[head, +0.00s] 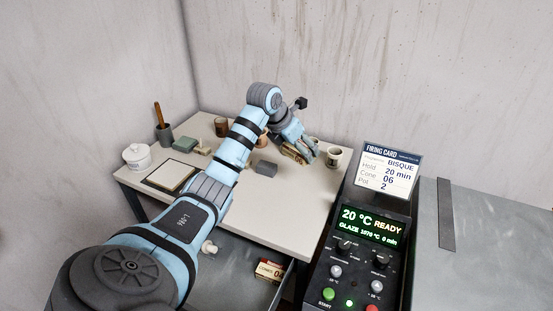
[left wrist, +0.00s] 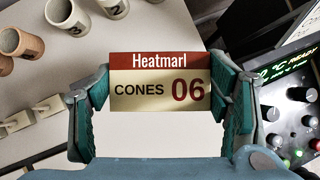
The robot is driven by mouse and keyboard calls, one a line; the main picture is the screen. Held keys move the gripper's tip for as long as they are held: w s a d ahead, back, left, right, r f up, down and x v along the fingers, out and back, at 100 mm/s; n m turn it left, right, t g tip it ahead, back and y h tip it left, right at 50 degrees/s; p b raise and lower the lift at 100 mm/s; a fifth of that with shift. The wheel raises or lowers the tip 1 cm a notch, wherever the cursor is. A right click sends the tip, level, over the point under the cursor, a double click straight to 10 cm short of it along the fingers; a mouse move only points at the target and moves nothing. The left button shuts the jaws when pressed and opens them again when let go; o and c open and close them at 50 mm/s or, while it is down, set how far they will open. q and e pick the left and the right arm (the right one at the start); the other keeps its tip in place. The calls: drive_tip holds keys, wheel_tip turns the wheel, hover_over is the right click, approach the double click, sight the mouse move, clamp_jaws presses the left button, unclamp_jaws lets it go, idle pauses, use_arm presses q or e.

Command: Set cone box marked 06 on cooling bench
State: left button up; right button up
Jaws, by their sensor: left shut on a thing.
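My left gripper (head: 302,146) is over the far right part of the pale-topped table (head: 235,208). It is shut on the cone box marked 06 (head: 293,154). In the left wrist view, the box (left wrist: 160,82) sits between the two green finger pads of the left gripper (left wrist: 160,95). Its red and cream face reads Heatmarl, CONES 06. Whether its underside touches the tabletop I cannot tell. Another cone box (head: 269,271), its marking partly readable as 04, lies in the open drawer below the table. My right gripper is not in view.
A small numbered cup (head: 334,157) stands right of the gripper. A grey block (head: 265,169), brown cup (head: 222,127), white lidded jar (head: 137,157) and framed board (head: 169,177) share the table. The control panel (head: 359,247) with firing card (head: 388,173) stands right. The table's front right is clear.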

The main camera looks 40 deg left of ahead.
use_arm(q)
wheel_tip(320, 180, down, 15)
drive_tip(key=shift+r+b, duration=0.15)
drive_tip(key=shift+b, duration=0.75)
drive_tip(key=shift+a, duration=0.1)
drive_tip(key=shift+f, duration=0.2)
drive_tip(key=o, duration=1.2)
drive_tip(key=shift+r, duration=0.4)
drive_tip(key=p+v, duration=0.2)
drive_tip(key=v, duration=0.9)
drive_tip(key=shift+s+r, duration=0.25)
